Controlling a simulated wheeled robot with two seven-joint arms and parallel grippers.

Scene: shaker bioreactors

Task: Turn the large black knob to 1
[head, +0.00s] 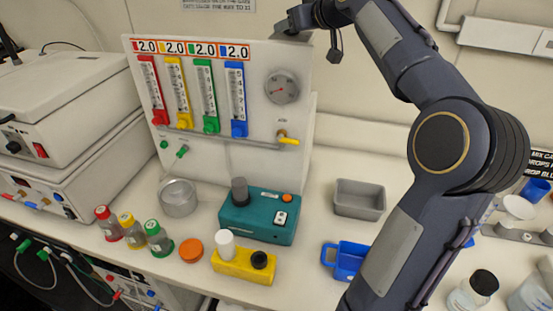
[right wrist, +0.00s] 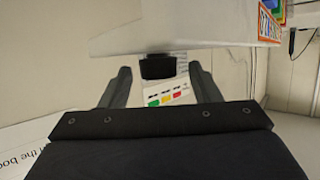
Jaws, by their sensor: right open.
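My right gripper (head: 298,22) is at the top right edge of the white flow-meter panel (head: 262,120), partly hidden there. In the right wrist view its two fingers (right wrist: 160,88) are spread apart. A dark block (right wrist: 158,66) shows between and beyond them, below a white slab; I cannot tell whether it is the large black knob or whether the fingers touch it. A white label with green, yellow and red patches (right wrist: 165,98) lies beyond. In the head view a small black knob (head: 8,118) is on the white box at far left. My left gripper is not in view.
On the bench are a teal box (head: 262,230) with a dark grey knob, a yellow block (head: 240,270), capped bottles (head: 134,232), a metal dish (head: 178,198) and a grey tray (head: 360,197).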

